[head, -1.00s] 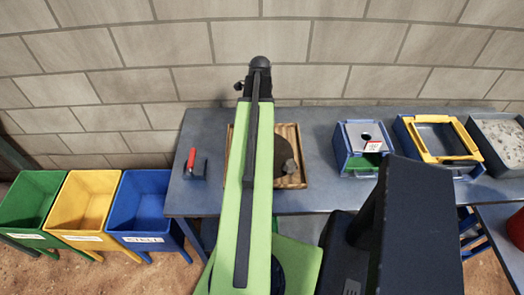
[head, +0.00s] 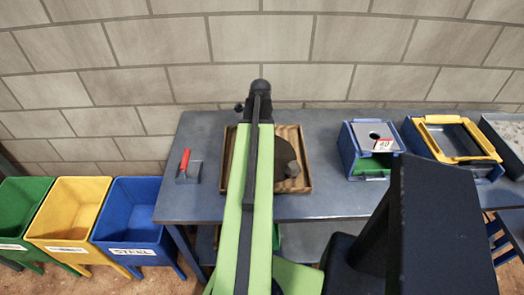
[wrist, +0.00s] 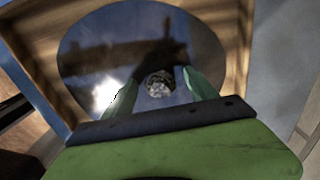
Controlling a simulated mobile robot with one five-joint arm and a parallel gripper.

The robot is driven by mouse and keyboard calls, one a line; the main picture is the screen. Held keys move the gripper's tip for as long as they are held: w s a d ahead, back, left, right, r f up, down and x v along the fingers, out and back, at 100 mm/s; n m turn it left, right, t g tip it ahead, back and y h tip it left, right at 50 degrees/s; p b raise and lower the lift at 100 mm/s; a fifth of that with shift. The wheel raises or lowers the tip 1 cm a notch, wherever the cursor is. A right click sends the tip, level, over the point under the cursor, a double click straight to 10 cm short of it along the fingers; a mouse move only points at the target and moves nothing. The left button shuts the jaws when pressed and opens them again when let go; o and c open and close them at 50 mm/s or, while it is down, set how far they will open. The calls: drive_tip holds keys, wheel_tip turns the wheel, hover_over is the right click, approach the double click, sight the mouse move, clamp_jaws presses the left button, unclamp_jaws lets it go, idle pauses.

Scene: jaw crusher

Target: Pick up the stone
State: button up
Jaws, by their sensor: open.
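The stone (head: 292,168) is a small grey lump on a dark round plate (head: 276,155) inside a wooden tray (head: 305,165) on the table. In the wrist view the stone (wrist: 160,84) is mottled grey on the dark, shiny plate (wrist: 105,40). My gripper (wrist: 160,78) is open, its two pale green fingers pointing toward the stone, which appears between their tips. The gap in depth between the fingers and the stone cannot be told. In the head view my arm covers the tray's middle, and my gripper's fingers cannot be made out.
A blue box (head: 368,150) and a yellow-framed box (head: 450,140) stand to the right. Green, yellow and blue bins (head: 140,215) stand at the left. A block wall is behind.

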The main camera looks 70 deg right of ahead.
drive_tip(key=shift+r, duration=0.1)
clamp_jaws()
idle(0.3)
drive_tip(key=shift+r+p, duration=0.55)
drive_tip(key=shift+p, duration=0.05)
wheel_tip(320, 180, up, 4)
drive_tip(key=p, duration=0.4)
drive_tip(key=shift+r, duration=0.1)
drive_tip(key=s+d+r+p, duration=0.4)
drive_tip(key=s+r+p, duration=0.1)
drive_tip(key=s, duration=0.6)
drive_tip(key=shift+r+p, duration=0.35)
drive_tip(key=shift+p, duration=0.1)
